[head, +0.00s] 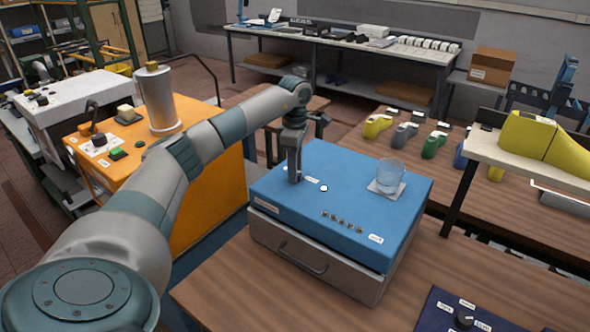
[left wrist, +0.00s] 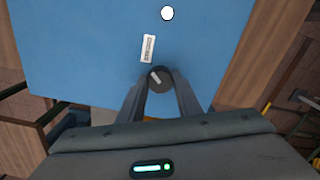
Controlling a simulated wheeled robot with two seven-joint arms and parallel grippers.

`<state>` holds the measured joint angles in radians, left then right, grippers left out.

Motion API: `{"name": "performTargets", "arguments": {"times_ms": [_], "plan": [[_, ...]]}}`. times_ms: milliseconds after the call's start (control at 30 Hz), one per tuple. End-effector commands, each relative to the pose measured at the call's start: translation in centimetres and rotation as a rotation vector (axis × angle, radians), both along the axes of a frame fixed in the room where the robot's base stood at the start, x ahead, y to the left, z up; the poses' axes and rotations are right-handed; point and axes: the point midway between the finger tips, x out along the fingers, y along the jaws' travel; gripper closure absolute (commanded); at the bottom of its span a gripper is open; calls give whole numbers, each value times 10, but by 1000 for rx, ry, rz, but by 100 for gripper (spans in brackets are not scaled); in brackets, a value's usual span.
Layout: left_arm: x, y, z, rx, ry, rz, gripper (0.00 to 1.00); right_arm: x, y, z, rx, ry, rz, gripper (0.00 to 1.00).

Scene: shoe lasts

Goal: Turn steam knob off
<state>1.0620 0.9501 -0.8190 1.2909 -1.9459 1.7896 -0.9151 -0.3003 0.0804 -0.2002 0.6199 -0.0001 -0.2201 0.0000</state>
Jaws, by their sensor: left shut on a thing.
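My left gripper (head: 295,178) reaches down onto the top of the blue-topped box (head: 335,190). In the left wrist view, its two fingers (left wrist: 161,92) are shut on a small round dark knob (left wrist: 160,77) with a pale pointer mark on its top. The fingers sit on either side of the knob. In the head view the gripper hides the knob. A white label (left wrist: 148,48) lies beside the knob, and its text is too small to read. A white round spot (left wrist: 167,13) is on the same blue top. My right gripper is not in view.
A glass (head: 390,175) stands on a white pad at the box's right. Several small brass pieces (head: 343,222) line its front. A drawer (head: 303,262) is below. Another knob (head: 464,320) is on a navy panel at lower right. An orange machine (head: 200,200) stands left.

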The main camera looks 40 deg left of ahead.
Motion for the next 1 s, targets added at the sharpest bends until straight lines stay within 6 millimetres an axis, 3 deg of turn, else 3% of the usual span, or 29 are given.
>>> {"name": "performTargets", "arguments": {"times_ms": [367, 1000], "plan": [[1, 0, 0, -1, -2, 218, 91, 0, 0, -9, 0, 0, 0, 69], [1, 1, 1, -1, -2, 818, 91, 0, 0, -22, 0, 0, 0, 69]]}}
